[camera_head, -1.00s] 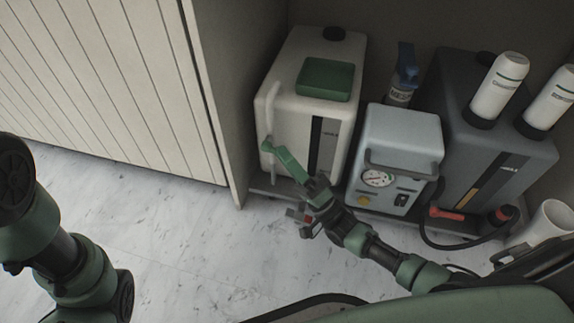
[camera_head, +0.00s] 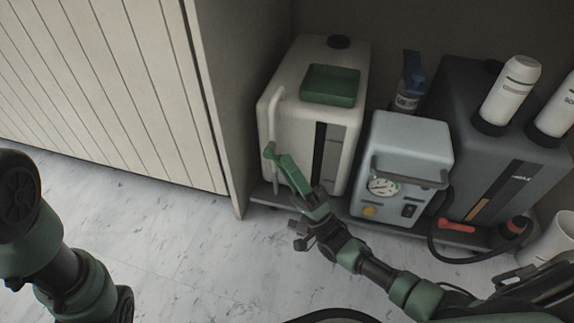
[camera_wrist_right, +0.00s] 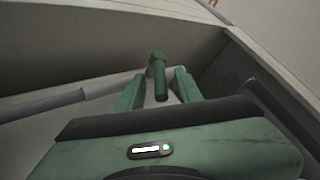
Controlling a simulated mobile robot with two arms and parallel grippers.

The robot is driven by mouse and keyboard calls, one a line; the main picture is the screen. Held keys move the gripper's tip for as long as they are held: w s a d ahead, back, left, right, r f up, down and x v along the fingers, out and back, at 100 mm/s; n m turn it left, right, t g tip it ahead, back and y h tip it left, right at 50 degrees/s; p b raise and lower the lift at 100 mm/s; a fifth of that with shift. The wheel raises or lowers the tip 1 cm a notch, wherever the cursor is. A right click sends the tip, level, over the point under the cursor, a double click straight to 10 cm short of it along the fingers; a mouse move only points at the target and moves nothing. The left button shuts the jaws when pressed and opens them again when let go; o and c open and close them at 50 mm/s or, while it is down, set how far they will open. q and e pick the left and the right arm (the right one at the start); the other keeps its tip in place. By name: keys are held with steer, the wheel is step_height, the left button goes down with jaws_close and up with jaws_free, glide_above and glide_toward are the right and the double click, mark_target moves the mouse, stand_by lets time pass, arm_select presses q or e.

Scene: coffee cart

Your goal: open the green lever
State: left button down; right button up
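The green lever (camera_head: 269,151) is low on the front left of the white tank (camera_head: 302,128), beside its pale vertical tube (camera_head: 274,115). In the right wrist view the lever (camera_wrist_right: 160,82) is a short green rod with a rounded head, pointing toward the camera. My right gripper (camera_head: 284,163) reaches up to it from the lower right. In the wrist view its two fingers (camera_wrist_right: 158,78) are apart, one on each side of the lever, with gaps showing. I cannot tell how deep the lever sits between them. My left arm shows at the left edge, its gripper out of frame.
A grey-blue box with a gauge (camera_head: 404,165) stands right of the tank. A dark tank (camera_head: 492,150) with white bottles, a red-handled part (camera_head: 457,225) and a black hose are further right. A cabinet side panel (camera_head: 225,120) stands close left. The floor (camera_head: 170,250) in front is clear.

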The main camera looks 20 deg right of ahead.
steer(key=shift+s+d+f, duration=0.2)
steer(key=shift+s+f, duration=0.05)
steer(key=shift+f, duration=0.05)
steer(key=p+v, duration=0.1)
steer(key=v, duration=0.6)
steer(key=shift+p, duration=0.4)
